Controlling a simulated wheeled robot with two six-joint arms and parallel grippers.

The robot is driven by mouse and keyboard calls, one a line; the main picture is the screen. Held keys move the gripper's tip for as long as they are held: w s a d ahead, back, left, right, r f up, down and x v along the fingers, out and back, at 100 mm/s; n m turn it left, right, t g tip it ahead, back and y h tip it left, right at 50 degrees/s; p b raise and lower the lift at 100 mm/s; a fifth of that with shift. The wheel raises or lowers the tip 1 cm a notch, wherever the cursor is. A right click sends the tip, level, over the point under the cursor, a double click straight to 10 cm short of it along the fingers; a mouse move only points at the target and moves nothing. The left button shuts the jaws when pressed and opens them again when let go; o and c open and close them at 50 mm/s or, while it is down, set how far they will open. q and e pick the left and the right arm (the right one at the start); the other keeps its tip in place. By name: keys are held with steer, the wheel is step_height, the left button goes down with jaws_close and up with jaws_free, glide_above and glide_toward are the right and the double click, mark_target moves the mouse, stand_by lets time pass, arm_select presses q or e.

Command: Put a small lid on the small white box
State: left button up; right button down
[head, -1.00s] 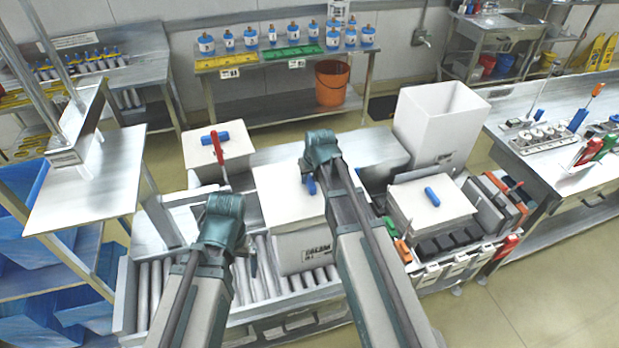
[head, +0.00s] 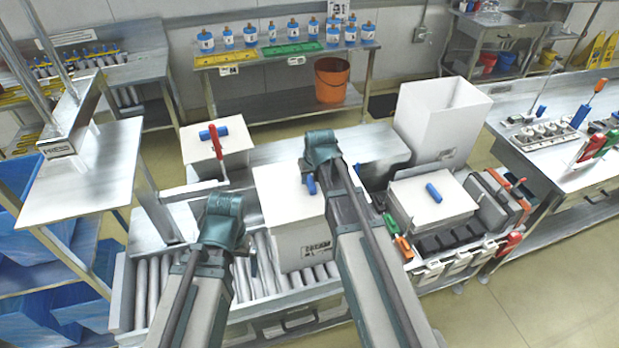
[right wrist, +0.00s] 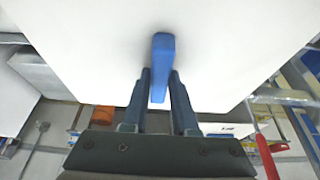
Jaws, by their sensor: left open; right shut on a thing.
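The small white box (head: 303,248) stands on the roller conveyor, with dark print on its front. A white lid (head: 283,200) with a blue handle (head: 311,184) lies over its top; I cannot tell whether it is fully seated. My right gripper (right wrist: 158,92) is shut on the blue handle (right wrist: 163,50); in the head view my right arm hides part of the lid and box. The lid (right wrist: 215,50) fills much of the right wrist view. My left gripper (head: 246,256) is open and empty, left of the box above the rollers; its fingers are partly hidden.
Two other white lids with blue handles sit at the back left (head: 230,137) and at the right (head: 410,195). A tall open white bin (head: 437,120) stands behind the right one. Bare rollers (head: 160,285) lie at the left.

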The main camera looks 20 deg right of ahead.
stand_by(0.3)
steer(key=shift+c, duration=0.6)
jaws_free()
steer(key=shift+r, duration=0.15)
step_height(320, 180, up, 9)
steer(key=p, duration=0.9)
steer(key=shift+f, duration=0.25)
stand_by(0.4)
step_height(320, 180, down, 7)
steer(key=b, duration=0.7)
steer(key=shift+r, duration=0.1)
steer(key=shift+r, duration=0.15)
